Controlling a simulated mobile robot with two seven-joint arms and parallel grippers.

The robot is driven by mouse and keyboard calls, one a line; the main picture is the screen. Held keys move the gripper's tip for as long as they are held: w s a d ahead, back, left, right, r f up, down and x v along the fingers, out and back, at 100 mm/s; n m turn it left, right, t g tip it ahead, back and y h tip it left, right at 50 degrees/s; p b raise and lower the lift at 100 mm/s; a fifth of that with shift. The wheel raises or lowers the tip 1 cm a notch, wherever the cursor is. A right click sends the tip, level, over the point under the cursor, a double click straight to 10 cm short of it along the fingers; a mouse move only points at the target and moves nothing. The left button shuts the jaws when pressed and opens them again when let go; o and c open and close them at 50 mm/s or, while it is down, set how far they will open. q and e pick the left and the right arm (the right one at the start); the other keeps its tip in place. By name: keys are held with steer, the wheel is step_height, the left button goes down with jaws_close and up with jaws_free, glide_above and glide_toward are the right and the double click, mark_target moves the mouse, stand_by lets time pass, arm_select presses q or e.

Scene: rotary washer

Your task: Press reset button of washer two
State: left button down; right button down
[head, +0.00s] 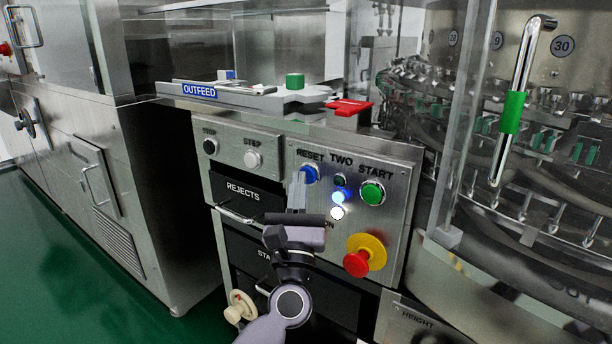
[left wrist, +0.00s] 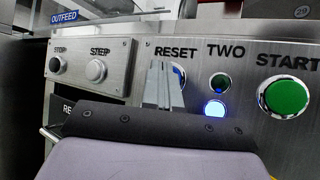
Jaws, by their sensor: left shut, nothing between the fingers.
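The reset button (head: 310,174) is a blue round button under the label RESET, at the upper left of the steel panel marked TWO (head: 402,180). My left gripper (head: 298,184) is shut and empty, its fingertips pointing up at the panel just left of the reset button. In the left wrist view the shut fingers (left wrist: 163,86) cover much of the reset button (left wrist: 179,76), and only its right part shows. I cannot tell whether the fingertips touch the button. My right gripper is not in view.
A green START button (head: 372,192), a lit blue lamp (head: 340,196) and a red emergency knob (head: 356,264) on a yellow base share the panel. STOP and STEP buttons (head: 253,160) sit on the panel to the left. A glass guard with a green-gripped handle (head: 513,112) stands right.

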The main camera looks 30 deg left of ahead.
arm_select(q)
steer(key=shift+s, duration=0.6)
steer(key=shift+s+a+p, duration=0.15)
steer(key=shift+s, duration=1.1)
steer(key=shift+s+a+p, duration=0.1)
steer(key=shift+s+p, duration=0.05)
steer(key=shift+s, duration=1.1)
